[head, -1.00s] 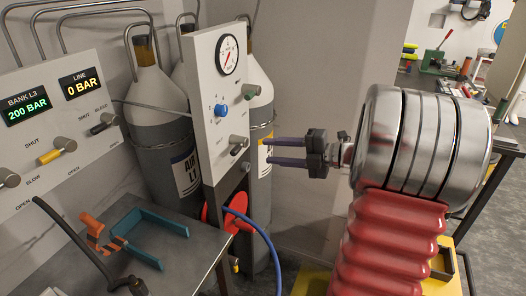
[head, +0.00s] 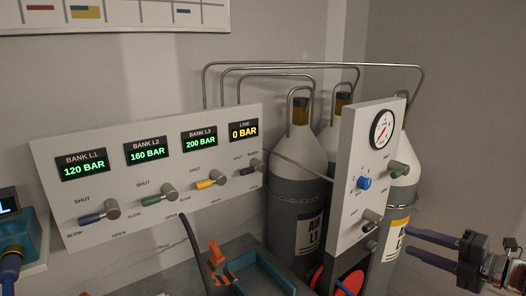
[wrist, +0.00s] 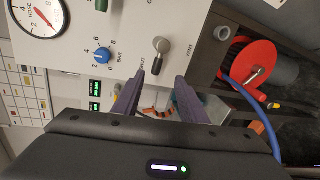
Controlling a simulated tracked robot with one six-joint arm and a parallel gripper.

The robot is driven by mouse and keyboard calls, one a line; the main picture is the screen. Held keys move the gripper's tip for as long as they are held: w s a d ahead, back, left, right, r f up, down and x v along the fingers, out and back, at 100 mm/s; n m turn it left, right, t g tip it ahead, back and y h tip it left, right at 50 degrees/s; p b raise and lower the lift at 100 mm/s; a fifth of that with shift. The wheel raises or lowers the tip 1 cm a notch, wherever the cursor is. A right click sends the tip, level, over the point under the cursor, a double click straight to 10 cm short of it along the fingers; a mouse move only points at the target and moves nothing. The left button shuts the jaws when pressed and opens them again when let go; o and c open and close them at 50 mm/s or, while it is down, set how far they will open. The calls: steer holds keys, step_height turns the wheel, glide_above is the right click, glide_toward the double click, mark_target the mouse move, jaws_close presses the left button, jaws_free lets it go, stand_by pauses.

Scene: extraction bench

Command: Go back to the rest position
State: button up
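My gripper (head: 408,242) is at the lower right of the head view, just right of the narrow hose panel (head: 358,150). Its two purple fingers are apart with nothing between them. In the wrist view the open fingers (wrist: 159,82) point toward the lower part of the panel (wrist: 125,25), near the grey vent lever (wrist: 161,50). The panel also carries a round gauge (head: 383,129), a blue knob (head: 364,183) and a green knob (head: 399,169). Most of my arm is outside the head view.
Grey-and-white cylinders (head: 297,170) stand behind the hose panel. A wide bank panel (head: 150,180) with several displays and levers is at left. A teal tray (head: 262,271) and an orange object (head: 217,262) lie on the bench. The wrist view shows a red disc (wrist: 247,68) with blue hose.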

steer(key=s+a+f+n+g+h, duration=0.3)
steer(key=s+a+f+n+g, duration=0.65)
steer(key=n, duration=1.35)
steer(key=s+a+r+n+t+h, duration=0.1)
steer(key=s+a+r+n+h, duration=0.1)
steer(key=a+n, duration=0.6)
steer(key=s+a+r+n+t+h, duration=0.1)
steer(key=s+a+r+n+h, duration=0.2)
steer(key=n, duration=1.2)
steer(key=s+a+r, duration=0.2)
steer(key=s+a, duration=0.2)
steer(key=a, duration=0.1)
steer(key=shift+s+a, duration=0.3)
